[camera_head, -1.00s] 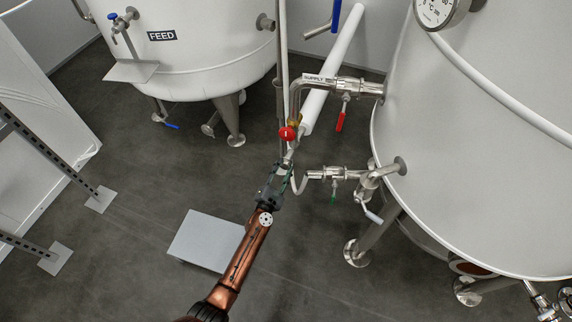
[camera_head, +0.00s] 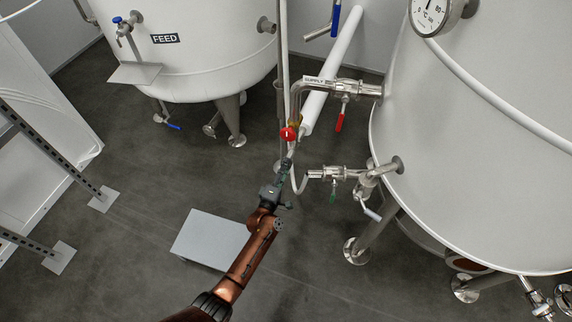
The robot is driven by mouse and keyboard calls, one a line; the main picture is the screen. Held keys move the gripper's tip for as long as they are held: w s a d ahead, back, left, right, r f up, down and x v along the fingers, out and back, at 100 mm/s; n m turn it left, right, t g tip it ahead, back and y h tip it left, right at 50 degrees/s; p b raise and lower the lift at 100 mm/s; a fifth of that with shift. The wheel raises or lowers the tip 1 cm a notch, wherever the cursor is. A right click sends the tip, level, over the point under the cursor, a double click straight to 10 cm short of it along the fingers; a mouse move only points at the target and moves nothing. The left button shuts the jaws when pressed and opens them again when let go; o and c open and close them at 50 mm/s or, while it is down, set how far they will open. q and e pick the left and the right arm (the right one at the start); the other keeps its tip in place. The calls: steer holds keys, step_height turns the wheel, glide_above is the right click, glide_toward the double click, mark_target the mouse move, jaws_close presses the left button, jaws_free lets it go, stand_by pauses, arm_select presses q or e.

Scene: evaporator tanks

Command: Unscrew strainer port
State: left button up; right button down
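A silver pipe section (camera_head: 292,149), which may be the strainer port, slants down below the red round knob (camera_head: 288,134) on the supply piping. My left gripper (camera_head: 286,165) reaches up to the lower end of this section, with its arm coming from the bottom of the view. The gripper is turned and seen from behind, and its fingers overlap the piping. They are too small to show whether they touch or grip it. My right gripper is out of view.
The SUPPLY pipe (camera_head: 318,82) has a red-handled valve (camera_head: 340,121). Below it, a lower valve (camera_head: 330,173) joins the large right tank (camera_head: 480,150). The FEED tank (camera_head: 190,70) stands at back left. A grey platform (camera_head: 208,240) lies on open floor left of my arm.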

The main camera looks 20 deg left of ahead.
arm_select(q)
steer(key=m, duration=1.3)
steer(key=f+m+p, duration=0.1)
steer(key=m, duration=0.6)
steer(key=shift+a+m, duration=0.1)
steer(key=shift+m, duration=0.2)
steer(key=shift+c, duration=0.5)
jaws_close()
steer(key=n, duration=0.5)
steer(key=shift+d, duration=0.35)
